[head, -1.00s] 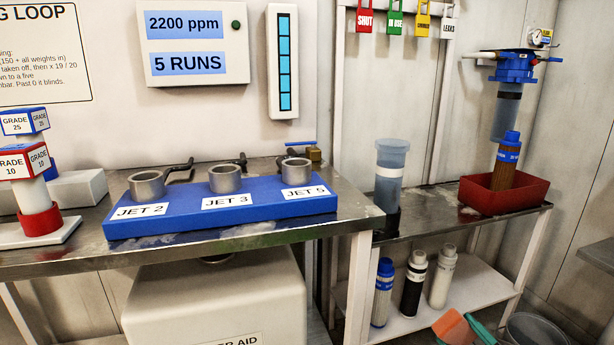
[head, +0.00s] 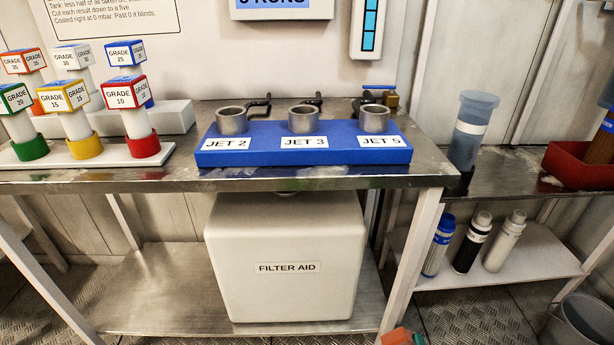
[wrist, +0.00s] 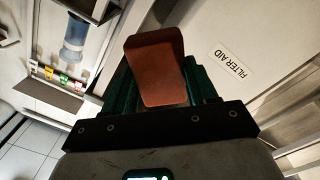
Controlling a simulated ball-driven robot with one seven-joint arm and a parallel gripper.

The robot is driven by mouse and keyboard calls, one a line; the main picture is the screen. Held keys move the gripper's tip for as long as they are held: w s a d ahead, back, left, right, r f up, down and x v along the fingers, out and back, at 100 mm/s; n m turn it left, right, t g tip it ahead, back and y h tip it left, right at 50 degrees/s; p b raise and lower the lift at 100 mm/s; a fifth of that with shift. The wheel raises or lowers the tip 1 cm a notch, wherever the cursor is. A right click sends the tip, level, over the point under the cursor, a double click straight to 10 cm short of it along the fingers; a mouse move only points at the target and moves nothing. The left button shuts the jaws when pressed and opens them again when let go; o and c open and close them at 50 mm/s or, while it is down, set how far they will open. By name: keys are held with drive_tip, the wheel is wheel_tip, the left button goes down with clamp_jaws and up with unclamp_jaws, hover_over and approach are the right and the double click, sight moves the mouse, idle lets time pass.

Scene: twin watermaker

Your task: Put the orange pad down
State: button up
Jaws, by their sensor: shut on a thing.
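The orange pad (wrist: 155,68) is in the middle of the wrist view, upright between the dark green fingers of my gripper (wrist: 162,92). My gripper is shut on it. In the head view only the pad's top edge (head: 396,337) shows at the bottom edge of the picture, with a small bit of a green finger beside it. The rest of my gripper is hidden below the frame. The pad is held in the air in front of the steel bench and touches no surface that I can see.
A steel bench (head: 330,184) carries a blue jet block (head: 250,150) and grade-marked posts on a white base (head: 60,160). A white FILTER AID box (head: 285,290) stands on its lower shelf. To the right are a shelf with three cartridges (head: 473,243), a red tray (head: 575,170) and a grey bucket (head: 580,325).

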wheel_tip(320, 180, up, 23)
drive_tip(key=s+p, duration=0.1)
drive_tip(key=p, duration=2.9)
drive_tip(key=shift+s+d+f, duration=0.2)
drive_tip(key=shift+s, duration=0.2)
